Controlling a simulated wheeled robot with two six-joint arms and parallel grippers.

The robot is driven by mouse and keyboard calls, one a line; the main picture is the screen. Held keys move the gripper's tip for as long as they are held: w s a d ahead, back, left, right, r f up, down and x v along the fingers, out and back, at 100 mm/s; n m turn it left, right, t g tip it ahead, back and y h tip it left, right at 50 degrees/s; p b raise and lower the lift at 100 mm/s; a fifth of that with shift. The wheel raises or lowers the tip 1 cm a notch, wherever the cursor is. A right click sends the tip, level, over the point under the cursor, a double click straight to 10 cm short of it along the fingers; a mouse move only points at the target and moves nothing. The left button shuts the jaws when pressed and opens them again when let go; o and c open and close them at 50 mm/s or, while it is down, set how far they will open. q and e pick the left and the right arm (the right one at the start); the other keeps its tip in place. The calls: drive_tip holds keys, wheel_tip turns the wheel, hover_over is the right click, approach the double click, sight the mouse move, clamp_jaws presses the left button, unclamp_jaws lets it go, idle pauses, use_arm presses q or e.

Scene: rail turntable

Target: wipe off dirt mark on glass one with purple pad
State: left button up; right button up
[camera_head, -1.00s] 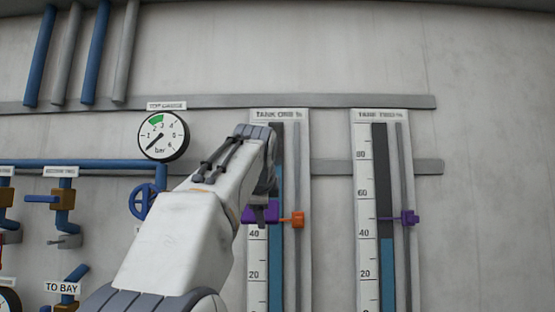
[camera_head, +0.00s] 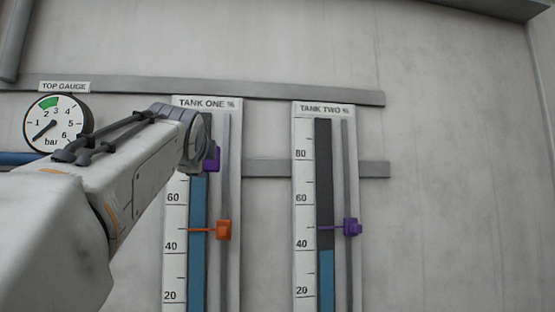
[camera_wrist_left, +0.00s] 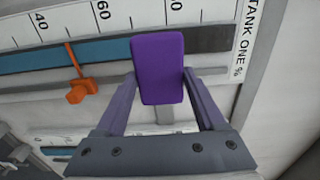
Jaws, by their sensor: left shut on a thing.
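My left gripper (camera_wrist_left: 160,95) is shut on the purple pad (camera_wrist_left: 158,68), one finger on each side of it in the left wrist view. The pad covers part of the tank one glass (camera_wrist_left: 40,58), near its upper end. I cannot tell whether it touches the glass. In the head view the tank one glass (camera_head: 197,250) shows a blue column, and my arm hides its upper part. A sliver of the purple pad (camera_head: 213,158) shows beside the wrist. No dirt mark is visible; it may be behind the pad or arm. My right gripper is not in view.
An orange pointer (camera_head: 223,230) sits on the tank one rail, below the pad; it also shows in the left wrist view (camera_wrist_left: 78,92). The tank two gauge (camera_head: 325,200) with a purple pointer (camera_head: 352,227) stands to the right. A round gauge (camera_head: 58,124) is at left.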

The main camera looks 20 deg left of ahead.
use_arm(q)
drive_tip(key=w+a+p, duration=0.1)
drive_tip(key=w+a, duration=0.1)
drive_tip(key=shift+w+a, duration=0.25)
drive_tip(key=shift+a, duration=0.1)
drive_tip(key=shift+p+x, duration=0.3)
drive_tip(key=shift+x, duration=0.6)
drive_tip(key=shift+f, duration=0.1)
drive_tip(key=shift+x, duration=1.15)
